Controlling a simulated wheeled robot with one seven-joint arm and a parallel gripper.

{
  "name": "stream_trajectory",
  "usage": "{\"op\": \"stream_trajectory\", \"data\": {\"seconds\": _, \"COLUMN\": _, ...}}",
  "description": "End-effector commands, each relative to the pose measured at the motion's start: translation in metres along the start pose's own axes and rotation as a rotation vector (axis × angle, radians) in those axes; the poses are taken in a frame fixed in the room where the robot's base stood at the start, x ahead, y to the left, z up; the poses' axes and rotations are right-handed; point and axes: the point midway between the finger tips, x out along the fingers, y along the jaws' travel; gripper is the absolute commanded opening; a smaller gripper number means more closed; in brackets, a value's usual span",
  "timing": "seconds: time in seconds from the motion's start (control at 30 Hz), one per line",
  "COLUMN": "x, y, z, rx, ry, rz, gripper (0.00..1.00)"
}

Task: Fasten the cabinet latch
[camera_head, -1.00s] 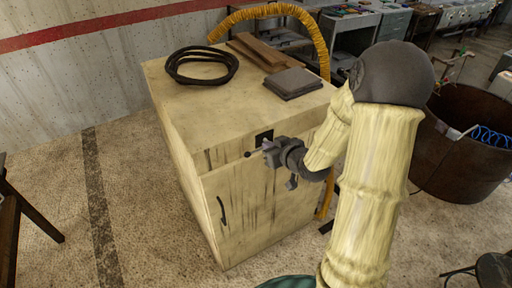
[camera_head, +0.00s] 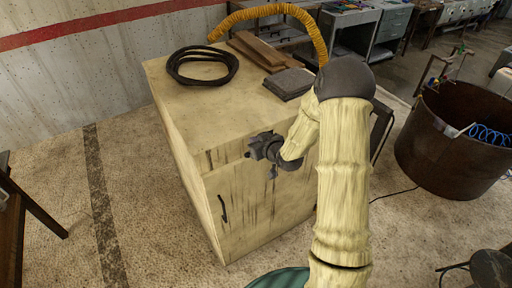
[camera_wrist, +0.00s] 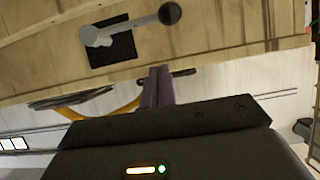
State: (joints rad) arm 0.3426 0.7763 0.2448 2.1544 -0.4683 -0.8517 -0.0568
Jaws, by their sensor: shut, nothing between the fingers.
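The pale wooden cabinet (camera_head: 240,200) stands in the middle of the head view. Its latch shows in the wrist view as a grey lever (camera_wrist: 125,28) on a black plate (camera_wrist: 112,50), with a black ball knob (camera_wrist: 170,13) at the lever's end. In the head view the knob (camera_head: 247,155) shows just left of my gripper, while the plate is hidden behind it. My gripper (camera_head: 257,147) is at the upper front of the cabinet, shut and empty. In the wrist view its fingertips (camera_wrist: 158,72) appear below the plate, apart from lever and knob.
A black handle (camera_head: 222,208) is on the cabinet's front. A coiled black cable (camera_head: 202,66), brown boards (camera_head: 256,50) and grey sheets (camera_head: 289,83) lie on top. A rusty bin (camera_head: 455,145) stands at right.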

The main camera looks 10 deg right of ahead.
Motion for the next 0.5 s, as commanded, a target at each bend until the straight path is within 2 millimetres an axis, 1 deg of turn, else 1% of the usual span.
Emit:
{"op": "stream_trajectory", "data": {"seconds": 0.03, "x": 0.006, "y": -0.001, "z": -0.001, "rx": 0.001, "ry": -0.002, "rz": -0.002, "gripper": 0.0}}
{"op": "stream_trajectory", "data": {"seconds": 0.1, "x": 0.006, "y": 0.0, "z": 0.009, "rx": 0.002, "ry": -0.006, "rz": -0.001, "gripper": 0.0}}
{"op": "stream_trajectory", "data": {"seconds": 0.3, "x": 0.011, "y": 0.0, "z": 0.028, "rx": 0.002, "ry": -0.004, "rz": 0.0, "gripper": 0.0}}
{"op": "stream_trajectory", "data": {"seconds": 0.5, "x": 0.013, "y": 0.0, "z": 0.038, "rx": 0.0, "ry": -0.002, "rz": 0.0, "gripper": 0.0}}
